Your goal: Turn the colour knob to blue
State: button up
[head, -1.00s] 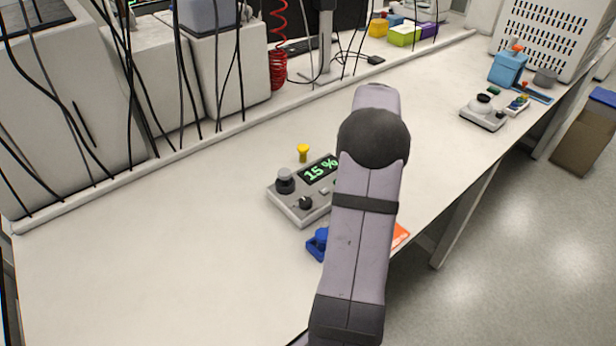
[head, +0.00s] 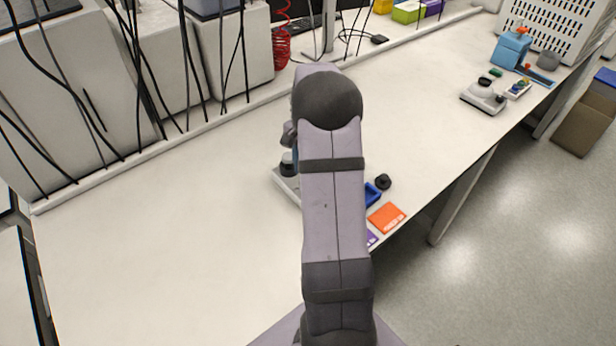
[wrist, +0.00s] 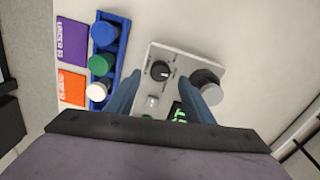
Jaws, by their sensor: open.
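The grey control box (wrist: 187,59) lies below my gripper (wrist: 166,78) in the wrist view. It carries a small black knob (wrist: 160,70) with a pale pointer mark, a larger grey knob (wrist: 207,88), a pale button (wrist: 152,102) and a partly hidden green display (wrist: 179,112). Which knob sets colour, I cannot tell. My gripper's blue fingers are apart, with the small black knob between them in the picture; I see no contact. In the head view my arm hides most of the control box (head: 284,182) and the gripper's fingers.
A blue rack (wrist: 119,43) with blue, green and white caps stands left of the control box in the wrist view. Beside it lie a purple card (wrist: 72,40) and an orange card (wrist: 71,86). In the head view, the bench's left part is clear.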

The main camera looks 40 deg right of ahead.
jog(key=shift+f+p, duration=0.5)
jog(key=shift+f, duration=1.55)
jog(key=c, duration=1)
